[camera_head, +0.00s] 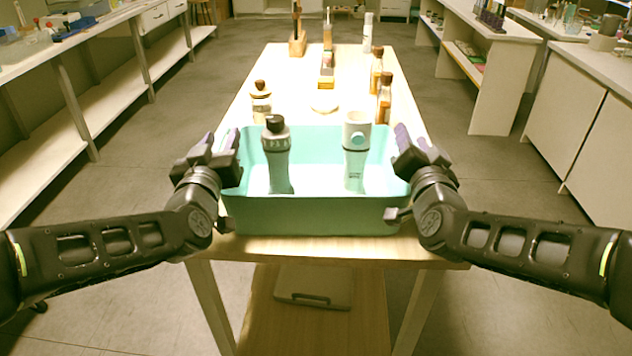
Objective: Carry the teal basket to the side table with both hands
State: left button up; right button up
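The teal basket (315,216) sits at the near end of the long wooden table. A grey bottle with a dark cap (277,160) and a pale bottle with a white top (355,155) stand upright in it. My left gripper (228,160) is at the basket's left end and my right gripper (408,160) is at its right end. Both are close against the end walls. The fingertips are partly hidden, and I cannot tell whether they close on the rim. No side table can be clearly identified.
The wooden table (405,104) also holds amber bottles (384,98), a jar (261,102), a round pale disc (324,102) and a white bottle (368,32). White benches stand left (85,45) and right (598,88). Open floor (196,88) lies on both sides.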

pick_arm(q)
jog(key=shift+w, duration=0.35)
pick_arm(e)
jog(key=shift+w, duration=0.35)
pick_arm(q)
jog(key=shift+c, duration=0.3)
pick_arm(e)
jog(key=shift+c, duration=0.3)
pick_arm(q)
grip_shut()
pick_arm(e)
grip_shut()
jog(key=shift+r, duration=0.15)
